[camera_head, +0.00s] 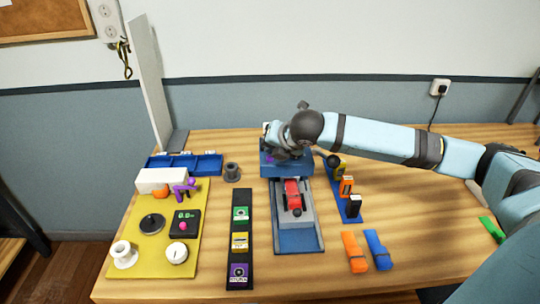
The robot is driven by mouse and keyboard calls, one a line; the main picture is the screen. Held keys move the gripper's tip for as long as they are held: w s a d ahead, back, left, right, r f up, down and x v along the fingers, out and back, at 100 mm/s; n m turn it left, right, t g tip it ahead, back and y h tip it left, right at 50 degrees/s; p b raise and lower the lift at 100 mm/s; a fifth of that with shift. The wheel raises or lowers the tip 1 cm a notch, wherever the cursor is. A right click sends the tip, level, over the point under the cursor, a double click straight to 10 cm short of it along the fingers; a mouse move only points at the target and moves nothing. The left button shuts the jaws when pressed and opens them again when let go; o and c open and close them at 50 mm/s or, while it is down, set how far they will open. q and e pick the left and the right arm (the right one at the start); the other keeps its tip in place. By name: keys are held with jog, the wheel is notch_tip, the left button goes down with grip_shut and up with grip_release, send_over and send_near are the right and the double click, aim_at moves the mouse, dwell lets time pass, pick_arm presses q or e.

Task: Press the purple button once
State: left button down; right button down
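A black strip (239,256) lies on the table at the front left of centre, with a green, a yellow and a purple square on it. The purple button (238,273) is at its near end, with nothing touching it. My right arm reaches in from the right, and its gripper (274,150) is over the blue stand at the back, far behind the purple button. The fingers are small and partly hidden by the wrist, so I cannot tell if they are open. My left gripper is not in view.
A blue stand (296,240) with a red toy car (292,196) is right of the strip. A yellow board (152,262) with knobs and a purple piece is left. Orange (354,252) and blue (378,251) blocks lie front right. Bare table surrounds the strip's near end.

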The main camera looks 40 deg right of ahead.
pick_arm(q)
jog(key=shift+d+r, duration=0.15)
pick_arm(e)
jog(key=shift+f, duration=0.55)
dwell(0.6)
